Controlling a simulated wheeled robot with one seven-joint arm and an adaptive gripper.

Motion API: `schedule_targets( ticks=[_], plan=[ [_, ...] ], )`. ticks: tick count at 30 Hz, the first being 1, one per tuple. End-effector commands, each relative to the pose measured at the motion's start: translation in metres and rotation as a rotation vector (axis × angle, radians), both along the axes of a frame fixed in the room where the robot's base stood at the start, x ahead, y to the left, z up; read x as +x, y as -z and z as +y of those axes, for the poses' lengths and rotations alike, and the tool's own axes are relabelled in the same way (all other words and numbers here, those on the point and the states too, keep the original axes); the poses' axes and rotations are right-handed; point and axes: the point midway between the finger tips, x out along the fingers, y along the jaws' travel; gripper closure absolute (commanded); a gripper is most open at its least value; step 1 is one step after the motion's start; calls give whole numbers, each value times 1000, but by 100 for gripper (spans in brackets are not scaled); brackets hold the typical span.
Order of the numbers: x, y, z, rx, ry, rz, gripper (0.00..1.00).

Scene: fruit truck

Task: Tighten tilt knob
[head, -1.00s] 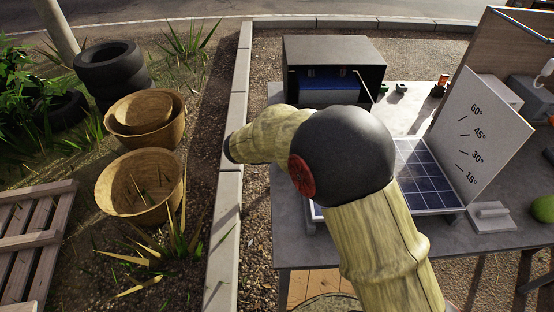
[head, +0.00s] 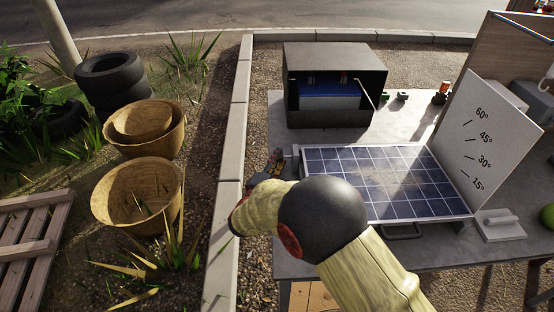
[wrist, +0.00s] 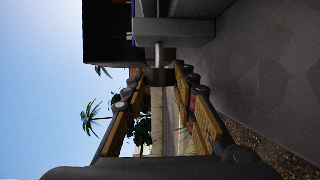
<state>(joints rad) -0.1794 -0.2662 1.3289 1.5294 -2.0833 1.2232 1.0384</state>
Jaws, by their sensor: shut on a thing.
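The solar panel (head: 385,185) lies on the grey table with a low or flat tilt, its left edge by my gripper (head: 273,165). The tilt knob (wrist: 159,75) shows in the wrist view as a small grey round piece under a grey block (wrist: 178,32). My gripper (wrist: 158,80) has its two orange-padded fingers on either side of the knob, closed on it. In the head view the knob is too small to make out, and my arm covers the panel's lower left. The angle board (head: 483,145) with 15° to 60° marks stands at the panel's right.
A black open box (head: 333,85) with a blue thing inside stands behind the panel. The concrete kerb (head: 229,150), baskets (head: 138,195) and tyres (head: 110,75) are to the left, off the table.

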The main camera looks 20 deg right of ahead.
Motion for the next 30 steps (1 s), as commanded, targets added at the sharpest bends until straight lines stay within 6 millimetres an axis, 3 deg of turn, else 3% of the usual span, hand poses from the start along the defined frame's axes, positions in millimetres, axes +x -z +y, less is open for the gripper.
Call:
schedule_targets(
  ticks=[23, 24, 30],
  plan=[
    [0, 1, -1, -41, 3, -95, 98],
    [0, 1, -1, -41, 4, -95, 71],
    [0, 2, -1, -40, 3, -94, 59]
  ],
)
